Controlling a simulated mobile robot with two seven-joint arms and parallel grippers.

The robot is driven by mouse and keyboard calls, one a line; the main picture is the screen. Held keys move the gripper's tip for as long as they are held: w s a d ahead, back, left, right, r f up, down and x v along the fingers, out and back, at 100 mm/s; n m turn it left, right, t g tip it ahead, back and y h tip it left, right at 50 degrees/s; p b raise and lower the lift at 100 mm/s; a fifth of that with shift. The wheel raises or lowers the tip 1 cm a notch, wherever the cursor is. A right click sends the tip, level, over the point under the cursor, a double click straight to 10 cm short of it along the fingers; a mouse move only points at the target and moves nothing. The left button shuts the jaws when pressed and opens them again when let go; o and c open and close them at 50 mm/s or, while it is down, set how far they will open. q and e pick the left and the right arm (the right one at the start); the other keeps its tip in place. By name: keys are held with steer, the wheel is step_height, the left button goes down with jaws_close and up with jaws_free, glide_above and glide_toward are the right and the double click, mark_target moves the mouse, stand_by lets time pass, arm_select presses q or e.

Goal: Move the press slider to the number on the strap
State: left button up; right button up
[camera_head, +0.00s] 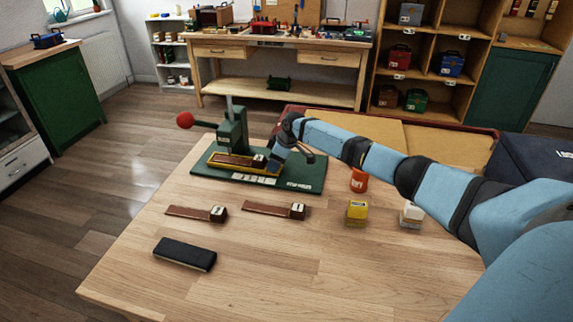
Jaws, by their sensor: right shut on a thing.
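The green press (232,130) with a red-knobbed lever (185,120) stands on a green base plate (305,180) at the table's far side. A brown strap (232,159) with a pale number tag (258,161) lies in a yellow-edged holder (215,161) on the press. The number on this strap is too small to read. My right gripper (272,168) points down at the right end of the holder, beside the tag. It is shut on the press slider, which is mostly hidden by the gripper. My left gripper is not in view.
Two more brown straps with white tags (190,213) (275,209) lie in front of the press. A black block (185,254), a yellow box (357,211), a white-topped item (411,215) and an orange container (358,180) stand on the table. The front middle is clear.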

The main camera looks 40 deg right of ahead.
steer(key=o, duration=1.3)
steer(key=p+v, duration=0.1)
steer(key=v, duration=1.3)
steer(key=shift+f, duration=0.1)
